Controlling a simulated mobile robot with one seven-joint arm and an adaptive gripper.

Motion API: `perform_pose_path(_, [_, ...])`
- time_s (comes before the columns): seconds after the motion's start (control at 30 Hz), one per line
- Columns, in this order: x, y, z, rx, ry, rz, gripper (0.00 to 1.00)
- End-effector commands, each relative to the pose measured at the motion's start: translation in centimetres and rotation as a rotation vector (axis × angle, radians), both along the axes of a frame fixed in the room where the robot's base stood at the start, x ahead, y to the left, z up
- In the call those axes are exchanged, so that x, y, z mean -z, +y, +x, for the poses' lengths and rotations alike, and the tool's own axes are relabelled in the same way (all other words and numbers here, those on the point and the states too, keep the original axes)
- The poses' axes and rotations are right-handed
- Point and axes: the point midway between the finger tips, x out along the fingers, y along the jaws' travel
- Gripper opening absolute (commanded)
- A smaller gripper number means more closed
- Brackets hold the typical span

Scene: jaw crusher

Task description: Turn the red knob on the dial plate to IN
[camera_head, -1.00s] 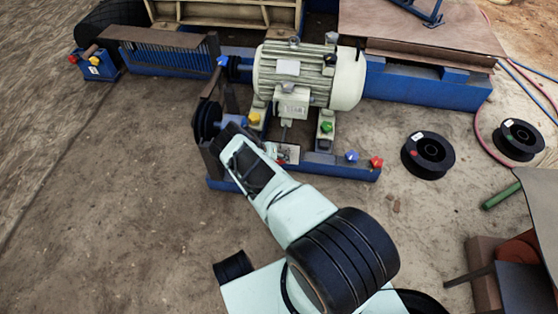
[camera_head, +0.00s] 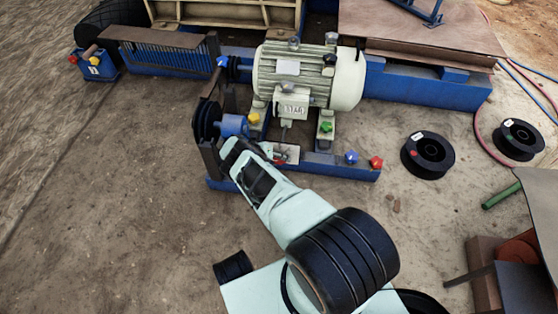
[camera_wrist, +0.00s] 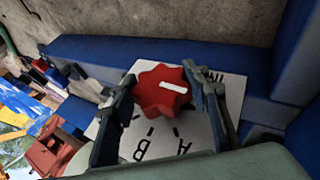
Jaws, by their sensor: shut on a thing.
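The red knob (camera_wrist: 158,97) is star-shaped, with a white bar on its top, and stands on the white dial plate (camera_wrist: 233,92) in the wrist view. The bar lies nearly level in that picture, its right end near the right finger and just below the letters IN. The letters A and B show at the plate's lower part. My gripper (camera_wrist: 163,100) has one finger on each side of the knob and is shut on it. In the head view, the dial plate (camera_head: 292,154) shows just past my gripper (camera_head: 268,158), which mostly hides the knob.
The dial plate is by the blue base frame (camera_head: 335,170) below a cream motor (camera_head: 300,75). Blue (camera_head: 351,157) and red (camera_head: 376,162) knobs sit on the frame to the right. Open ground lies in front.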

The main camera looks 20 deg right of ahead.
Motion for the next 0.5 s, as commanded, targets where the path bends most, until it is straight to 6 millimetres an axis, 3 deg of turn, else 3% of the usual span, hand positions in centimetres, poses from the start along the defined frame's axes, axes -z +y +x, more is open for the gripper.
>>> perform_pose_path(0.17, [-0.05,-0.11,0.24,-0.005,-0.005,0.0,0.19])
perform_pose_path(0.2, [-0.05,-0.12,0.25,-0.006,-0.005,-0.001,0.46])
perform_pose_path(0.33, [-0.04,-0.11,0.2,-0.004,-0.004,-0.001,0.61])
perform_pose_path(0.5, [-0.03,-0.06,0.12,-0.003,-0.002,-0.001,0.61])
